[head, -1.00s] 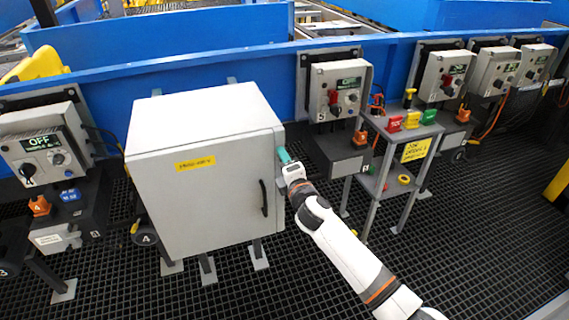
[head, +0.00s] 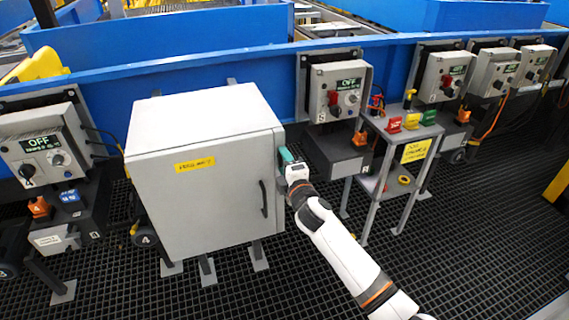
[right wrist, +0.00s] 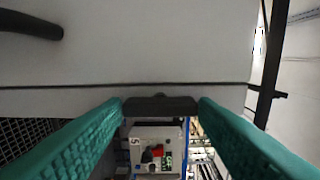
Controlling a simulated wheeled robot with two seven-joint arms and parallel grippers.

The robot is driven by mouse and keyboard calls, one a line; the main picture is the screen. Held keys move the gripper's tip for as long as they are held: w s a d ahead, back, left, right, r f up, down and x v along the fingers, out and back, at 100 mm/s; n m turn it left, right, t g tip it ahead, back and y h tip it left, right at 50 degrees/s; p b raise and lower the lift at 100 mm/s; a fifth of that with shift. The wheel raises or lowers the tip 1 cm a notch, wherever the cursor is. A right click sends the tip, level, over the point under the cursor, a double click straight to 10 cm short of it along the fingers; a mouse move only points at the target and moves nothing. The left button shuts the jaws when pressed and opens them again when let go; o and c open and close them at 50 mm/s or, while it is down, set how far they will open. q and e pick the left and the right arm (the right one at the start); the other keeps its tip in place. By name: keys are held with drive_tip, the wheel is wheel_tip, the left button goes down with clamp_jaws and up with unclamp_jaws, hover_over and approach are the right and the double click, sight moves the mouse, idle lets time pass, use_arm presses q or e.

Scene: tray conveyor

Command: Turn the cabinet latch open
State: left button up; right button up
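The grey cabinet (head: 215,205) stands with its door shut and a yellow label (head: 195,164) on it. A black handle (head: 264,198) is on the door's right side; part of it also shows in the right wrist view (right wrist: 30,25). The dark latch (right wrist: 160,104) sits at the door's edge, between my right fingertips in the right wrist view; in the head view the gripper hides it. My right gripper (head: 287,157) is at the cabinet's upper right edge. Its teal fingers are wide apart, one at each end of the latch; firm contact is unclear. My left gripper is out of view.
A small grey stand (head: 405,130) with coloured items is right of the cabinet. Control boxes line the blue conveyor rail (head: 200,62), one (head: 338,92) just behind my right gripper and another (head: 45,140) at the left. The black grating floor at the lower right is open.

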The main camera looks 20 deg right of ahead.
drive_tip(key=o, duration=0.3)
drive_tip(key=shift+s, duration=0.1)
drive_tip(key=s, duration=1.1)
drive_tip(key=shift+s+d, duration=0.25)
drive_tip(key=shift+s, duration=0.15)
